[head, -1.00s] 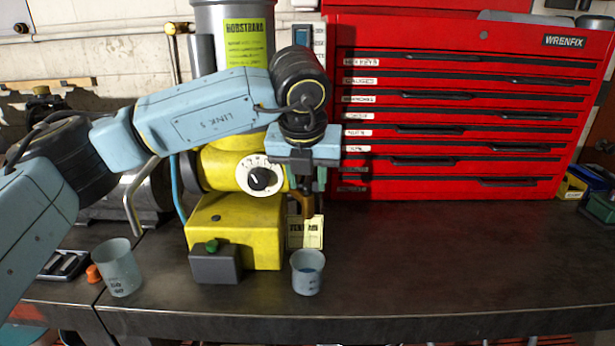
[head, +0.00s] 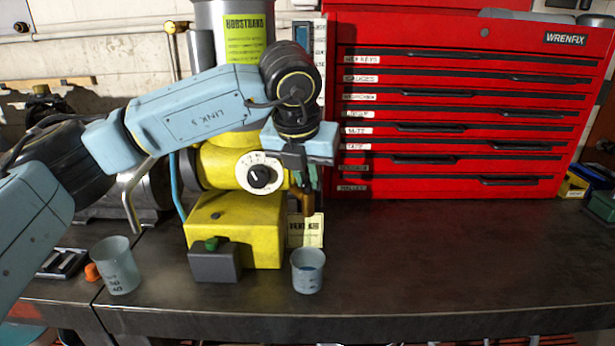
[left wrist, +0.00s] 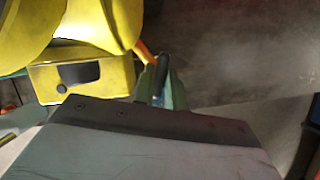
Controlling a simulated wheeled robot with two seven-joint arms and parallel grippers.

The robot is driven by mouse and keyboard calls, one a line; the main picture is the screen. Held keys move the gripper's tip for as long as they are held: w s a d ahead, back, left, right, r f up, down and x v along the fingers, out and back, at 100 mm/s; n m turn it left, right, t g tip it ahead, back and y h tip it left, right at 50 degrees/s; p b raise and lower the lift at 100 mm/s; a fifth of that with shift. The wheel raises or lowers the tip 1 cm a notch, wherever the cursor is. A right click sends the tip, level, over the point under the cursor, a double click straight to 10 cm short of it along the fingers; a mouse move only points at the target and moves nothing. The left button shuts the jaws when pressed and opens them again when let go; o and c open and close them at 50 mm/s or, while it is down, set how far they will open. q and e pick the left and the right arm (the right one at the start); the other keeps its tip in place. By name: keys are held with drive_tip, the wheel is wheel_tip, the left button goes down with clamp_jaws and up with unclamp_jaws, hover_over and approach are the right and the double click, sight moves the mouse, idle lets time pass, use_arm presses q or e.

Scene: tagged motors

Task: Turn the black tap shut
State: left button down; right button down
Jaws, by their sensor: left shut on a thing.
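My left gripper (head: 307,180) is at the right side of the yellow machine (head: 235,225), above a brass tap body (head: 307,204). In the left wrist view its green fingers (left wrist: 155,84) are shut on the black tap handle (left wrist: 160,70), which shows as a dark bar between them. In the head view the handle is mostly hidden by the gripper. A pale tag (head: 305,231) hangs below the tap. A grey cup (head: 308,271) stands on the bench under it. My right gripper is not in view.
A second grey cup (head: 117,266) and an orange cap (head: 92,272) stand at the left. A white dial (head: 259,174) is on the machine, close to the gripper. A red tool chest (head: 450,110) stands behind. The bench (head: 450,250) is clear at the right.

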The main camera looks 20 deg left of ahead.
use_arm(q)
drive_tip(key=shift+a+m+h, duration=0.1)
drive_tip(key=shift+m+h, duration=0.3)
drive_tip(key=shift+m, duration=1)
drive_tip(key=shift+m+h, duration=0.4)
drive_tip(key=shift+a+m+h, duration=0.1)
drive_tip(key=shift+m+h, duration=0.2)
drive_tip(key=shift+m, duration=0.6)
drive_tip(key=m+p, duration=0.1)
drive_tip(key=m, duration=0.1)
drive_tip(key=m+g+h+p, duration=0.1)
drive_tip(key=m, duration=0.2)
drive_tip(key=shift+w+r+g+h, duration=0.15)
drive_tip(key=shift+g+h, duration=0.15)
drive_tip(key=shift+m, duration=0.5)
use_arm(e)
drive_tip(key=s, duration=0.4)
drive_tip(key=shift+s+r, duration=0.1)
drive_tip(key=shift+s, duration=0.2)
use_arm(q)
drive_tip(key=c, duration=1.4)
unclamp_jaws()
drive_tip(key=shift+c, duration=0.2)
